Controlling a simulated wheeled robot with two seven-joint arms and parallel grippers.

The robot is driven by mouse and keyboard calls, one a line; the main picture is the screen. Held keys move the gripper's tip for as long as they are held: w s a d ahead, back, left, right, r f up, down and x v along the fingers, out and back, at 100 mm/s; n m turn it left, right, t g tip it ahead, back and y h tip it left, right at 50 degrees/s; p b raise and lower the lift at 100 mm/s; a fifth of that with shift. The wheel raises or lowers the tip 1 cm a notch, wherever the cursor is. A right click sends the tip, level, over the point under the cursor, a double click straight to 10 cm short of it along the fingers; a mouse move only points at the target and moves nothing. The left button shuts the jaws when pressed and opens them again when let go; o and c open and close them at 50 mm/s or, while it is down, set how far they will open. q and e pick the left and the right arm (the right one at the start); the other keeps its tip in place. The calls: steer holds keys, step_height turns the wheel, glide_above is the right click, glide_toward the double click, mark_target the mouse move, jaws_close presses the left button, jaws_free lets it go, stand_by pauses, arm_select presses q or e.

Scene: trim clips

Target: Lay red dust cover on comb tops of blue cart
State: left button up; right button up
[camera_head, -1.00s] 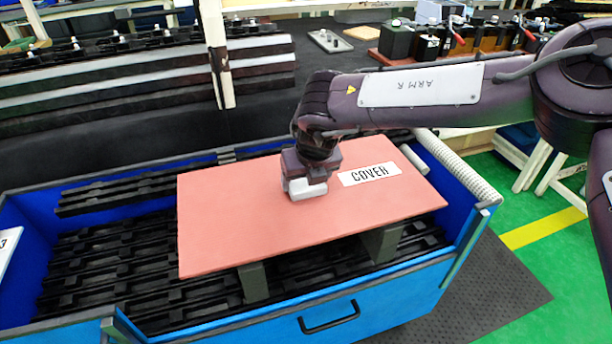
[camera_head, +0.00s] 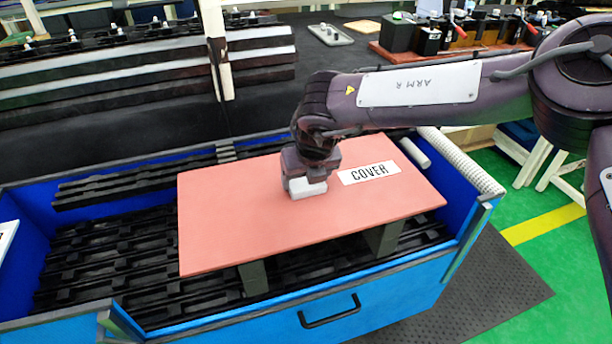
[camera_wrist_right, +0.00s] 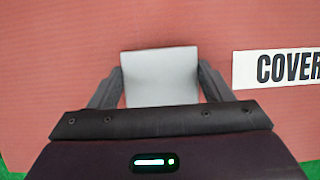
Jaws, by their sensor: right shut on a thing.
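The red dust cover (camera_head: 250,220) is a flat panel with a white "COVER" label (camera_head: 369,173). It lies roughly level over the blue cart (camera_head: 385,300). Dark grey-green comb posts (camera_head: 254,279) (camera_head: 383,237) show under its front edge; I cannot tell whether the cover touches their tops. My right gripper (camera_head: 305,188) is above the middle of the cover, shut on its pale grey grip block. In the right wrist view the block (camera_wrist_right: 160,78) sits between both fingers, with the cover (camera_wrist_right: 60,60) behind it. My left gripper is not in view.
Black slatted trim parts (camera_head: 85,265) fill the cart's bottom around the posts. A white corrugated roll (camera_head: 460,160) lies along the right wall. A pale post (camera_head: 215,60) and a dark bench stand behind. Green floor is open at the right.

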steer(key=shift+f, duration=0.45)
steer(key=o, duration=1.3)
steer(key=shift+c, duration=0.2)
